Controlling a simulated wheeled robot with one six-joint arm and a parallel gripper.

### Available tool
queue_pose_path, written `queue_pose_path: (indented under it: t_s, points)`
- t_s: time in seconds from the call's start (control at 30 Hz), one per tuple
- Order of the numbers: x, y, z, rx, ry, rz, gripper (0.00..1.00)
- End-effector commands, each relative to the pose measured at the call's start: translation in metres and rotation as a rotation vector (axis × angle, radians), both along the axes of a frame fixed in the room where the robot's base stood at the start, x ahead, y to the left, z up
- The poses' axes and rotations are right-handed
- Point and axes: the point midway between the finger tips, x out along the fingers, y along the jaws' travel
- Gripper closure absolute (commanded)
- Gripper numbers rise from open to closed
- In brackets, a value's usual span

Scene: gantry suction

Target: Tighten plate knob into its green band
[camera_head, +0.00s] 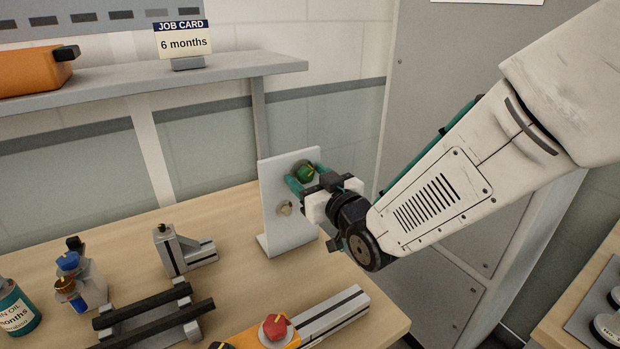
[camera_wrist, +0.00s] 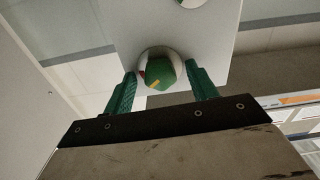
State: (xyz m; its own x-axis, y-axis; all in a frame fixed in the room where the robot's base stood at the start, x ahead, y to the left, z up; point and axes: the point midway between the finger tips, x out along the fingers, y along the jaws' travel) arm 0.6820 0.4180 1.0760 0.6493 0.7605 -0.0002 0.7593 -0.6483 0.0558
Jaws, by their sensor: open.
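The white plate (camera_head: 284,225) stands upright on the bench's right part. Its green knob (camera_head: 305,173) sits near the top, on a round light disc. In the wrist view the knob (camera_wrist: 162,73) is faceted, with a yellow mark at its lower left. A small red patch shows at the disc's left; I cannot make out a green band. My gripper (camera_head: 307,178) is at the plate's face. In the wrist view its two green fingers (camera_wrist: 163,80) are open, one each side of the knob, with a small gap on both sides.
A second, pale round fitting (camera_head: 284,209) is lower on the plate. A job card (camera_head: 184,42) reading "6 months" stands on the shelf (camera_head: 150,86).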

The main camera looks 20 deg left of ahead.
Motion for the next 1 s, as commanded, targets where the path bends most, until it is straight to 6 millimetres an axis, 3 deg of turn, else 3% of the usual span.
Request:
queue_pose_path:
  t_s: [0.53, 1.0]
  points:
    - [-0.046, -0.054, 0.0, 0.0, 0.0, 0.0, 0.43]
    - [-0.05, -0.06, -0.004, -0.014, 0.012, -0.002, 0.43]
